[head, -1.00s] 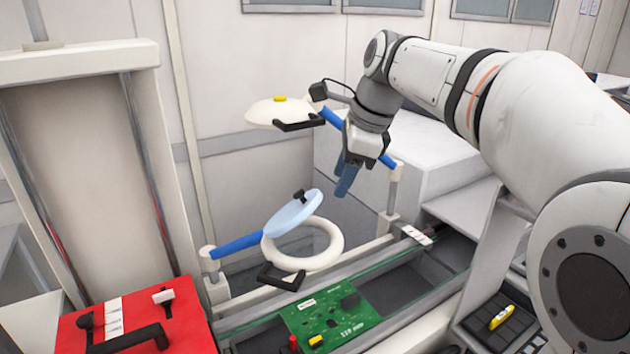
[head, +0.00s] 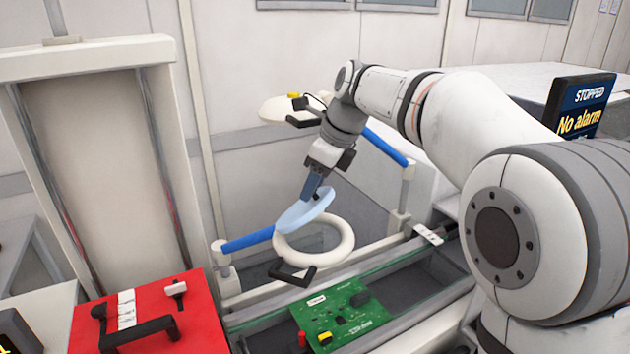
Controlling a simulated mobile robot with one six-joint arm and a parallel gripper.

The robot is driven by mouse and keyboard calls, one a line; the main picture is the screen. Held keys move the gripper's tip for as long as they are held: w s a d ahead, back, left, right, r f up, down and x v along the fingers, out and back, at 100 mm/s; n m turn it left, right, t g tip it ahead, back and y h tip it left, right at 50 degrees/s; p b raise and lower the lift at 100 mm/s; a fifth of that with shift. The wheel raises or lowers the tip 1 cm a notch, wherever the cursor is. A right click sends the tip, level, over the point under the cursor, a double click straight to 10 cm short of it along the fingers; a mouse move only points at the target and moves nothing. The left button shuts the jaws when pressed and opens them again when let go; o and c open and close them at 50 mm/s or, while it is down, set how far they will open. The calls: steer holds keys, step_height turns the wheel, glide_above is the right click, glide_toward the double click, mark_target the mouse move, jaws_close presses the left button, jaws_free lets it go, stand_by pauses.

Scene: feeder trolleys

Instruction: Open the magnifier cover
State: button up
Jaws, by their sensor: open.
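The magnifier is a white ring (head: 345,240) on a blue arm (head: 248,240), above the conveyor rail. Its cover, a light blue disc (head: 300,216), stands tilted up from the ring at the ring's left side. A small dark knob on the cover is mostly hidden by my fingers. My gripper (head: 314,190) points down at the cover's upper part, its blue-grey fingers around or right beside the knob. The jaws are open; whether they touch the knob or cover cannot be told. A black handle (head: 293,275) sticks out at the ring's front.
A green circuit board (head: 335,318) lies on the rail below. A red box (head: 195,330) with black handles stands at the lower left. A screen (head: 585,105) reads "STOPPED, No alarm".

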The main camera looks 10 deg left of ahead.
steer(key=shift+c, duration=0.4)
jaws_close()
